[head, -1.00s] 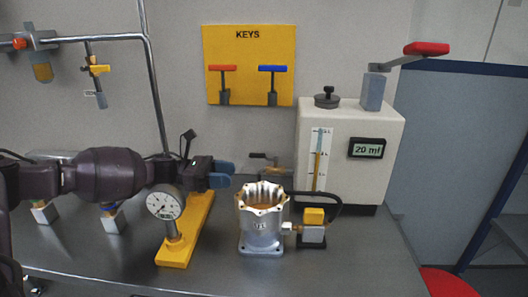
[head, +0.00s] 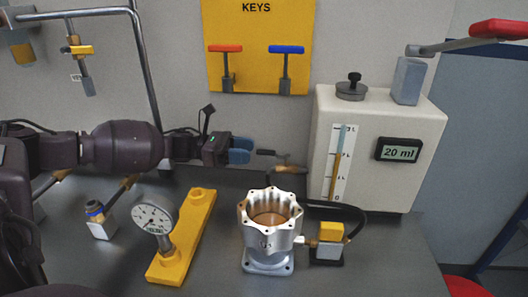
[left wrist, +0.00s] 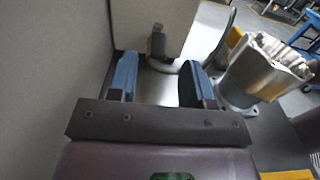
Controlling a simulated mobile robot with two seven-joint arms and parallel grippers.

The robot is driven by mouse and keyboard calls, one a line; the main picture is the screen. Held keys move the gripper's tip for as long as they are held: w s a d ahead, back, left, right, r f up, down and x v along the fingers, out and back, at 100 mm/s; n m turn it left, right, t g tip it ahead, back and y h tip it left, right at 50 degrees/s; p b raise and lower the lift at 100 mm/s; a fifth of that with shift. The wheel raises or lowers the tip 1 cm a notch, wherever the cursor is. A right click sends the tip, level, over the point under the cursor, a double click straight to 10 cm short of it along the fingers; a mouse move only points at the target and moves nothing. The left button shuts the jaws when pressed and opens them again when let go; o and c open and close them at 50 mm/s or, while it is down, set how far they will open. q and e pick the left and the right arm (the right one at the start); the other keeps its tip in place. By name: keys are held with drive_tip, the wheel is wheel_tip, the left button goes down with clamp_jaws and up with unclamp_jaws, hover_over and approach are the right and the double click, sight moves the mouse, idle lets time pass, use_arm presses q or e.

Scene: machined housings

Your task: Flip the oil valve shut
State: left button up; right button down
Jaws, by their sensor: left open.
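The oil valve (head: 288,169) is a small brass-coloured fitting with a dark flat lever (head: 267,153), at the front left of the white oil tank (head: 385,178), behind the metal housing (head: 270,236). Its lever points left, about level. My left gripper (head: 241,151), with blue fingertips, is open and empty just left of the lever, with a small gap as seen from the head. In the left wrist view the gripper (left wrist: 158,78) is open, and a dark and brownish part (left wrist: 157,42), probably the valve, shows beyond and between the fingers. My right gripper is out of view.
A dial gauge (head: 153,219) on a yellow bar (head: 192,238) stands left of the housing. A yellow-topped block (head: 330,233) and black hose sit right of it. The tank display (head: 398,150) reads 20 ml. A KEYS board (head: 258,60) hangs behind, with red and blue handles.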

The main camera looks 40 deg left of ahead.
sight(263, 151)
use_arm(q)
drive_tip(key=shift+b+x, duration=0.5)
drive_tip(key=shift+x, duration=1.95)
drive_tip(key=shift+w, duration=0.1)
clamp_jaws()
